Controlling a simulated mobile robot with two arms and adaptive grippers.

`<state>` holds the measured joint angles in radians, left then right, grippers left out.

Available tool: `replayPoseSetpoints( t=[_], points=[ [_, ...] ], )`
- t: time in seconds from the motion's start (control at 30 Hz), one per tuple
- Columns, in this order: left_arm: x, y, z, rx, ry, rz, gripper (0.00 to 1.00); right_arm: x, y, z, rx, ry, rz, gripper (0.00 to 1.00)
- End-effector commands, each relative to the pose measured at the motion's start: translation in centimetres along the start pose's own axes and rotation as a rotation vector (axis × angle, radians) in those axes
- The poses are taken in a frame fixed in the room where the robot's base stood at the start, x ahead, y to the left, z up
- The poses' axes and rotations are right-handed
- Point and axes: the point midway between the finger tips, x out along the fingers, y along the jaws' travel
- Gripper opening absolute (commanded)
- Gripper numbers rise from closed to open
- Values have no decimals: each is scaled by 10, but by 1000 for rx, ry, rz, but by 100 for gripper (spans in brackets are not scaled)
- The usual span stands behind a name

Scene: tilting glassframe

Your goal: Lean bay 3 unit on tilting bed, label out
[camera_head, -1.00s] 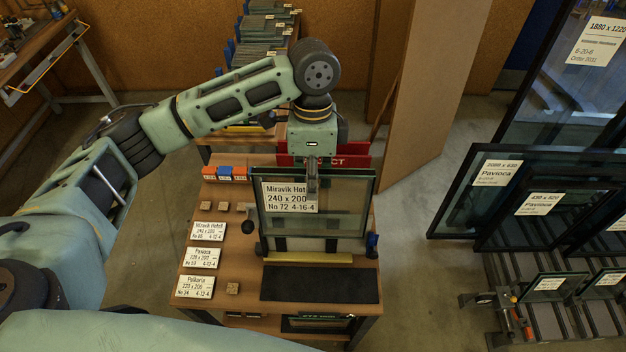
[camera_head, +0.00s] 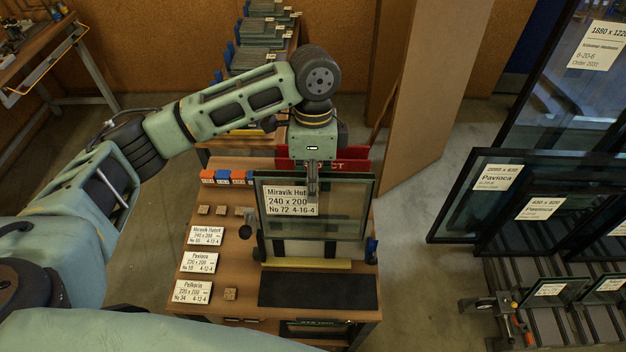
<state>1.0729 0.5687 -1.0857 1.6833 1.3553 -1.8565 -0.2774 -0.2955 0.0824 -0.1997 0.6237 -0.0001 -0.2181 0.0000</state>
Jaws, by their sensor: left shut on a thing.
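My left gripper (camera_head: 312,186) is shut on the top edge of a glass unit (camera_head: 335,222) labelled Miravik Hotel, 240 x 200, No 72. The unit stands nearly upright at the tilting bed, and its label (camera_head: 289,197) faces me. A yellow ledge (camera_head: 307,264) runs along the bed's front, just below the unit's lower edge. I cannot tell whether the unit rests on it. My right gripper is not in view.
The wooden bench (camera_head: 240,275) carries white cards (camera_head: 199,262), small wooden blocks (camera_head: 230,294) and orange and blue blocks (camera_head: 223,177). A black mat (camera_head: 315,290) lies bare in front. A red bin (camera_head: 350,160) is behind the unit. Framed glass units (camera_head: 540,208) stand at the right.

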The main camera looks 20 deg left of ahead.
Motion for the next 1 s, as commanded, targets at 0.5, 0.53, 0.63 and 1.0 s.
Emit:
replayPoseSetpoints(
  t=[0.5, 0.53, 0.63, 1.0],
  points=[
    [43, -8, -1, 2, 4, 0, 0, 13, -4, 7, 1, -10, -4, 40],
    [45, -9, -1, 2, 4, -1, 0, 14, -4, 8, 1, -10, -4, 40],
    [54, -11, -1, 2, 3, -1, 0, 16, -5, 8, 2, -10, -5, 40],
    [85, -16, -1, 2, 3, 0, 0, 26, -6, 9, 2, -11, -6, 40]
  ],
)
